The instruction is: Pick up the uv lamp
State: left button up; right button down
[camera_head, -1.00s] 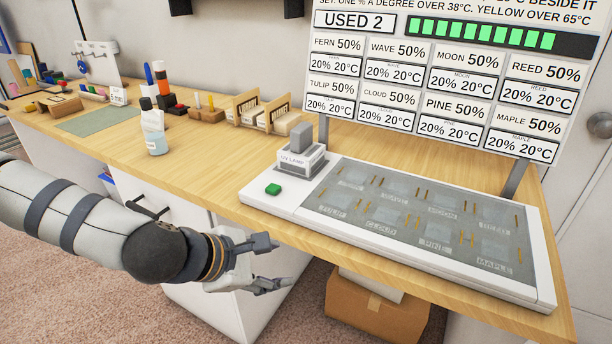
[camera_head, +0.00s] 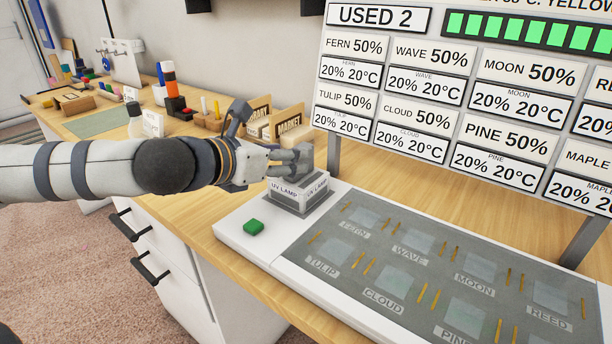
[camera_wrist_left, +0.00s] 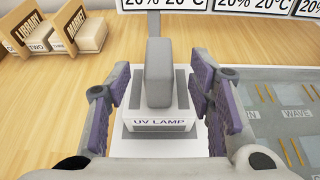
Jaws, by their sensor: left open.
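The UV lamp (camera_head: 299,191) is a pale block labelled "UV LAMP", sitting on a dark pad at the back left corner of the white panel. Its upright grey handle (camera_wrist_left: 158,72) shows in the left wrist view. My left gripper (camera_head: 290,160) is at the handle, just above the lamp's body. In the left wrist view the open fingers (camera_wrist_left: 158,90) stand on either side of the handle, with a visible gap on each side. In the head view the fingers hide most of the handle. My right gripper is not in view.
A green button (camera_head: 253,227) is on the panel's white left part (camera_head: 235,238). A grey bed (camera_head: 420,262) with labelled pale squares lies to the right. A display board (camera_head: 440,100) stands behind it. Wooden holders (camera_head: 287,122) stand behind the gripper. Drawers are below the bench.

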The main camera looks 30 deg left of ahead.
pick_arm(q)
jog(key=x, duration=0.2)
jog(key=b+x, duration=0.1)
jog(key=x, duration=0.1)
jog(key=shift+w+a+f+b, duration=0.15)
jog(key=shift+f+b, duration=0.15)
jog(key=shift+f, duration=0.2)
jog(key=shift+w+r, duration=0.1)
jog(key=shift+w, duration=0.1)
jog(key=shift+r, duration=0.15)
grip_shut()
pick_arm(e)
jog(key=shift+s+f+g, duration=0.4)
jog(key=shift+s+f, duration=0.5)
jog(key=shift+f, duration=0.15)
